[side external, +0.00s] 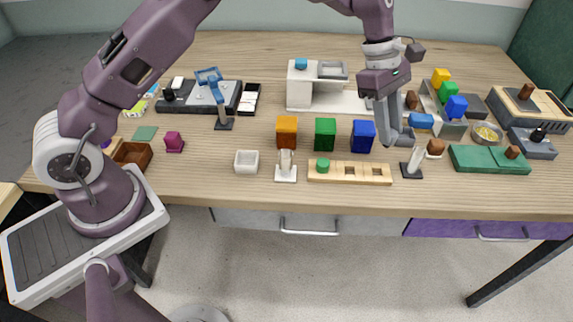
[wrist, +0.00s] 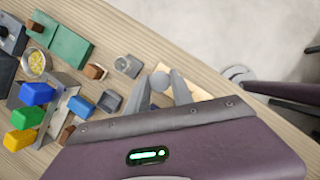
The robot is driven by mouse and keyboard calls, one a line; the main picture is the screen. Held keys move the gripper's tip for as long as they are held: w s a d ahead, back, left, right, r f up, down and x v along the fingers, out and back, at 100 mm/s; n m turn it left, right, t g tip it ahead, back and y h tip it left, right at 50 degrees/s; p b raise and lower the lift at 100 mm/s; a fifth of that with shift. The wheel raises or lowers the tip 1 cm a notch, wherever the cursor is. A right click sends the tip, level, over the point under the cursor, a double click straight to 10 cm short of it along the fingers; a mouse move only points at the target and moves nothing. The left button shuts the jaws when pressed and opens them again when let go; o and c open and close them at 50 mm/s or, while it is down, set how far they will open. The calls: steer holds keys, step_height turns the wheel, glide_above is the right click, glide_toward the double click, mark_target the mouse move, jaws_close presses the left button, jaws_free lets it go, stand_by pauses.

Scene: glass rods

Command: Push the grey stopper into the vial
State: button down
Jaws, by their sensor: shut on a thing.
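My gripper (wrist: 173,88) is shut on the grey stopper (wrist: 160,82), a rounded grey piece between its fingertips in the wrist view. In the side view my gripper (side external: 389,138) points down over the table, right of the blue block, and its fingers hide the stopper. A pale, tilted, tube-like piece in a dark base, which looks like the vial (side external: 416,161), stands just right of and nearer the front than my fingertips. In the wrist view this vial (wrist: 128,64) is left of the fingers and apart from the stopper.
A wooden strip (side external: 350,173) with a green peg lies front left of my gripper. A blue block (side external: 363,136) stands close on the left. A small grey box (wrist: 110,101), brown piece (side external: 435,148) and green tray (side external: 490,159) are on the right. The front table edge is near.

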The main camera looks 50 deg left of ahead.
steer(key=shift+a, duration=0.1)
steer(key=s+a+r+m+g, duration=0.2)
steer(key=s+a+m, duration=0.3)
steer(key=s+a, duration=1)
steer(key=shift+a+f+x, duration=0.1)
steer(key=shift+a+x, duration=0.1)
steer(key=shift+x, duration=0.7)
steer(key=shift+a+f+x, duration=0.1)
steer(key=shift+a+x, duration=0.1)
steer(key=shift+x, duration=0.65)
steer(key=shift+a+f+x, duration=0.1)
steer(key=shift+a+x, duration=0.1)
steer(key=shift+x, duration=0.7)
steer(key=shift+w+f, duration=0.1)
steer(key=shift+f, duration=0.4)
steer(key=c, duration=1.4)
jaws_free()
